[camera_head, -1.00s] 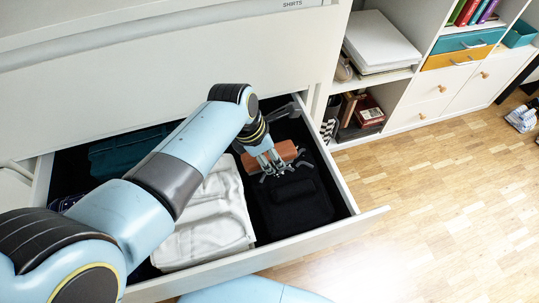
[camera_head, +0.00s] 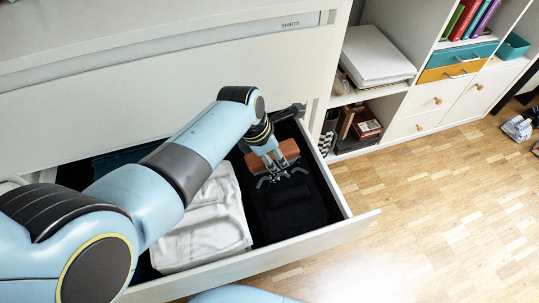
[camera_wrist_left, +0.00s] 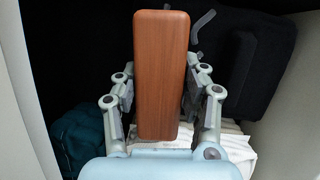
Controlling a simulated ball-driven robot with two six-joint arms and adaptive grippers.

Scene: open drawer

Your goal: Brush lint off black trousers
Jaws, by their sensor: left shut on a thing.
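The black trousers (camera_head: 291,206) lie folded in the right part of the open drawer (camera_head: 318,233); they also show in the left wrist view (camera_wrist_left: 242,65). My left gripper (camera_head: 276,172) is over the far part of the trousers. It is shut on a brown wooden brush (camera_head: 288,151), whose flat back fills the middle of the left wrist view (camera_wrist_left: 161,75). The brush's bristles are hidden, and I cannot tell whether they touch the cloth. No lint is clear at this size. My right gripper is not in view.
Folded white clothing (camera_head: 205,226) lies left of the trousers, and teal clothing (camera_head: 122,161) is at the drawer's left back. The dresser front (camera_head: 170,85) rises behind. A shelf unit (camera_head: 395,98) stands to the right, with clear wooden floor (camera_head: 440,200) before it.

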